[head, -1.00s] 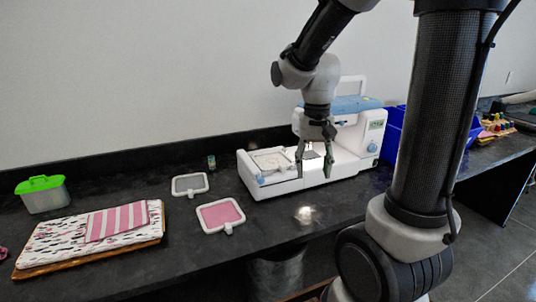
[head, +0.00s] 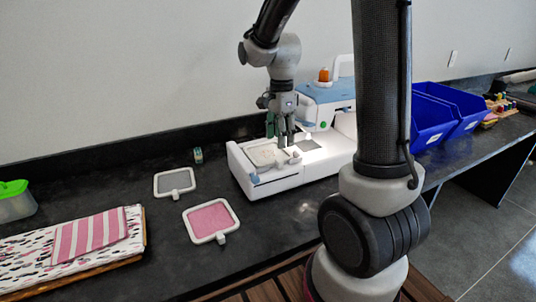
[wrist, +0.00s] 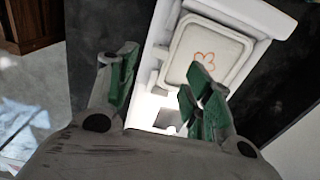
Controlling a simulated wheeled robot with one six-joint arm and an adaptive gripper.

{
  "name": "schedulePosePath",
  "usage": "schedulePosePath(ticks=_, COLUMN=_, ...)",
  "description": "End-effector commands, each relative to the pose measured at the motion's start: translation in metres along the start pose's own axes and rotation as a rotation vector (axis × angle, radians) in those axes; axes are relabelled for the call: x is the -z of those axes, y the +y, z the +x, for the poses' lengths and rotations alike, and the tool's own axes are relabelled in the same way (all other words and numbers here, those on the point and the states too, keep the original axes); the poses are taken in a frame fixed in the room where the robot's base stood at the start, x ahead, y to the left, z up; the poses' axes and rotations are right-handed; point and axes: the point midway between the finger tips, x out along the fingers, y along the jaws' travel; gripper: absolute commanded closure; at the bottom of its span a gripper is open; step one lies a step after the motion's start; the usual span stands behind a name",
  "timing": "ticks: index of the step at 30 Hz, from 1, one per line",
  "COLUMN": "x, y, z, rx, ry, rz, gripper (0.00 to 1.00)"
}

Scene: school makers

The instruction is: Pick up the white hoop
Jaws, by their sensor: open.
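A white hoop (head: 262,157) with off-white cloth lies on the flat bed of the white and blue sewing machine (head: 318,158). In the wrist view the hoop (wrist: 205,52) is a rounded square with an orange flower outline on its cloth. My gripper (head: 281,138) points down above the machine bed, close to the hoop's right side. In the wrist view the open fingers (wrist: 163,78) are empty, and the right finger overlaps the hoop's near edge. I cannot tell how high the fingertips are above it.
A white-framed hoop with pink cloth (head: 211,219) and one with grey cloth (head: 174,182) lie on the black counter (head: 165,240). A fabric-covered board (head: 70,245) and a green-lidded box (head: 14,202) are at left. Blue bins (head: 432,117) stand at right.

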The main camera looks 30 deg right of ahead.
Motion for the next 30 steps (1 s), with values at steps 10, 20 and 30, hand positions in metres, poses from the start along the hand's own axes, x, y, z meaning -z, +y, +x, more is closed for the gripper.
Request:
schedulePosePath(ticks=10, x=0.000, y=0.001, z=0.037, rx=-0.005, ry=0.000, rz=0.028, gripper=0.49)
schedulePosePath(ticks=20, x=-0.001, y=0.001, z=0.078, rx=-0.003, ry=0.000, rz=0.027, gripper=0.49)
schedulePosePath(ticks=30, x=-0.001, y=0.000, z=0.078, rx=-0.001, ry=0.000, rz=0.026, gripper=0.73)
